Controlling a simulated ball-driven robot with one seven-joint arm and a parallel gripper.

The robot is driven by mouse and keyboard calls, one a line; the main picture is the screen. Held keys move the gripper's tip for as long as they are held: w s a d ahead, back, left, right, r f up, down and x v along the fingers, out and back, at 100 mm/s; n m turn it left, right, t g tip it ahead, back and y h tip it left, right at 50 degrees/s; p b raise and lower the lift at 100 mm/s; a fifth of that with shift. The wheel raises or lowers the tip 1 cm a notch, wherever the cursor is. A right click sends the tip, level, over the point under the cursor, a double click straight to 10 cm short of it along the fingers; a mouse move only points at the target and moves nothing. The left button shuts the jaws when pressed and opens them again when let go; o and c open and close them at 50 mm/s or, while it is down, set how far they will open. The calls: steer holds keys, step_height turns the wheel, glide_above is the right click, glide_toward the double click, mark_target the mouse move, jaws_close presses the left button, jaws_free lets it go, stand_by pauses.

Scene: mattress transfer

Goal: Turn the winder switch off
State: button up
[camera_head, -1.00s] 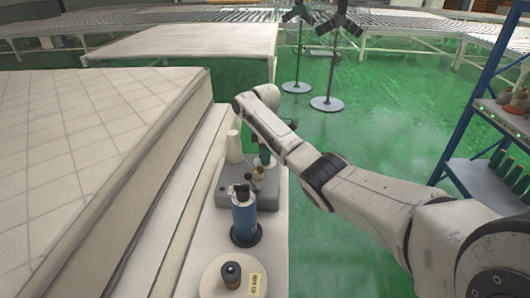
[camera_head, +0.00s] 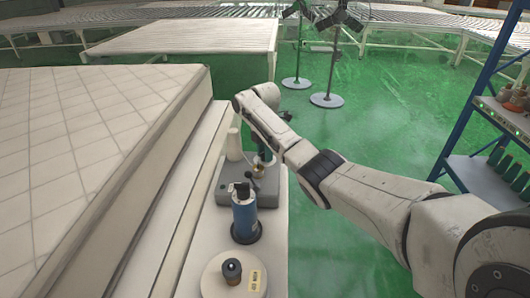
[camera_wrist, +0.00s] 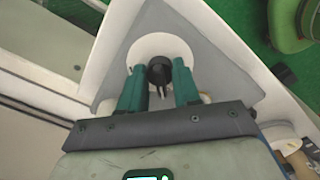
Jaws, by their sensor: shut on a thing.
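The winder (camera_head: 233,192) is a grey box on the narrow white bench beside the mattress in the head view. Its switch is a round black knob (camera_wrist: 160,73) on a white disc in the wrist view. My gripper (camera_wrist: 159,66) has its two green fingers on either side of the knob, shut on it. In the head view my gripper (camera_head: 264,157) reaches down over the winder's far right part, where my wrist partly hides it. I cannot tell the switch's on or off position.
A blue spool (camera_head: 244,218) stands just in front of the winder. A small dark spool (camera_head: 232,269) sits on a round white plate (camera_head: 215,277) nearer me. The quilted mattress (camera_head: 85,150) lies left. A blue shelf rack (camera_head: 475,110) stands right, with open green floor between.

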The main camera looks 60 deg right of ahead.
steer(key=shift+w+r, duration=0.1)
steer(key=o, duration=1.1)
steer(key=shift+c, duration=0.2)
step_height(320, 180, up, 11)
stand_by(0.6)
